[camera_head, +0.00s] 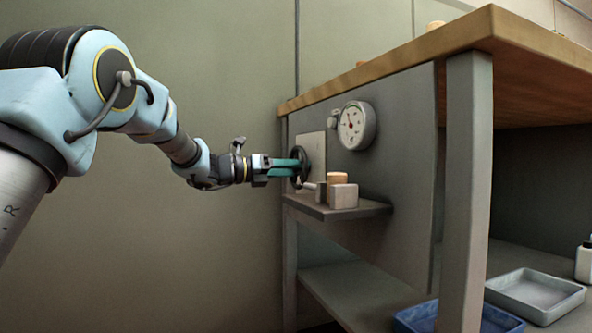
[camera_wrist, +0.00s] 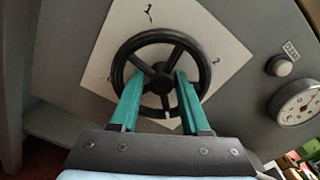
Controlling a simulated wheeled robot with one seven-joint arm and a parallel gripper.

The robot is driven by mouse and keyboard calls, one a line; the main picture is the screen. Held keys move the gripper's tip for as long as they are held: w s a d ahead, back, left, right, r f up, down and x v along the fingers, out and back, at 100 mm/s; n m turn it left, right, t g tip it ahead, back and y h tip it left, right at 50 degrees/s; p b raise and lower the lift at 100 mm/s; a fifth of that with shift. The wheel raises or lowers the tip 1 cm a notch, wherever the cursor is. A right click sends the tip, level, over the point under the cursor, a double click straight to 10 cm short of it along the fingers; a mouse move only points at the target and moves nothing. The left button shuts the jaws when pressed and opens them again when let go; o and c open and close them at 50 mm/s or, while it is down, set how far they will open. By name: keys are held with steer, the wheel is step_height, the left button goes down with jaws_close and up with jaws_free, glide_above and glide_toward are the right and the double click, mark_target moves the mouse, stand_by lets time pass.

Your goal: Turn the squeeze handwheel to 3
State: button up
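The black handwheel (camera_wrist: 122,62) is mounted on a white diamond-shaped plate (camera_wrist: 208,38) on the grey panel. In the wrist view, a 1 shows above the wheel and a 2 to its right; no 3 is visible. A white mark sits at the bottom of the rim. My gripper (camera_wrist: 158,80) has its two teal fingers apart, over the wheel face, one on each side of the hub and lower spoke. I cannot tell if they touch the wheel. In the head view, my gripper (camera_head: 300,167) reaches the handwheel (camera_head: 304,158) from the left.
A round dial gauge (camera_head: 357,126) with a red needle and a small button (camera_wrist: 279,66) are right of the wheel. A small shelf (camera_head: 350,210) below it bears wooden and grey blocks (camera_head: 343,195). The bench top (camera_head: 400,68) overhangs the panel. Trays (camera_head: 535,295) lie low at right.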

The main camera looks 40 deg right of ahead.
steer(key=p+v, duration=0.4)
steer(key=v, duration=0.6)
steer(key=shift+w+a, duration=0.15)
steer(key=shift+a, duration=0.25)
